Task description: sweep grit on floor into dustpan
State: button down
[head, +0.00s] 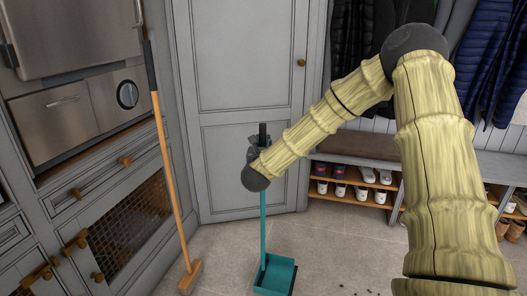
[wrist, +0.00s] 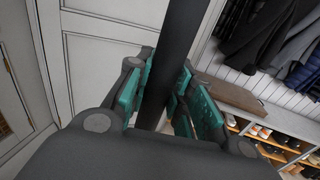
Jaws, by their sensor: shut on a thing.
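A teal long-handled dustpan (head: 275,278) stands with its pan at the floor, its pole rising to a dark grip. My gripper (head: 253,152) is shut on the dark grip of the dustpan; in the wrist view the teal-padded fingers (wrist: 165,98) close around the dark pole (wrist: 181,50). A broom (head: 166,150) with a wooden handle, a dark upper grip and a wooden head leans upright against the cabinets at left. Dark grit (head: 357,293) shows as a few specks on the floor at the bottom edge. My arm hides part of the floor at right.
Grey cabinets with an oven (head: 70,105) line the left. A grey door (head: 245,90) is behind the dustpan. A bench (head: 355,148) with shoe shelves stands at the back right, coats hanging above. Tiled floor (head: 325,240) is open in the middle.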

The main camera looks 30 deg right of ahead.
jog(key=shift+d+f+b, duration=0.1)
jog(key=shift+f+b, duration=1)
jog(key=shift+f, duration=1.75)
jog(key=shift+f+b, duration=0.5)
jog(key=c, duration=1.2)
grip_release()
jog(key=shift+o, duration=0.2)
jog(key=v, duration=1.2)
